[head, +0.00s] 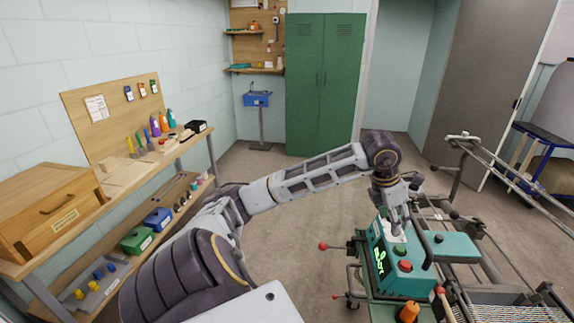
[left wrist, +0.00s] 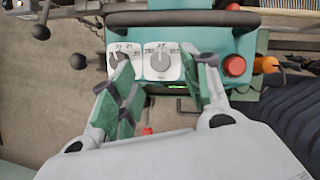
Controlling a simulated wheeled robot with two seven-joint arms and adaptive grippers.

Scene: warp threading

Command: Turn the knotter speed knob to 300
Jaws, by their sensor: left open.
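The teal knotter box (head: 443,247) stands at the lower right of the head view, with a lit green display on its front. In the left wrist view, a white dial plate with a grey knob (left wrist: 159,62) lies between my fingers; its small numbers are too blurred to read surely. A second dial (left wrist: 123,54) sits to its left, partly behind a finger. My left gripper (left wrist: 162,85) is open, its green-padded fingers on either side of the knob, with no clear contact. In the head view my left gripper (head: 397,222) is over the box top and hides the dials. My right gripper is not in view.
Frame bars and warp threads lie to the right. A workbench (head: 118,184) stands at left; the floor between is clear.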

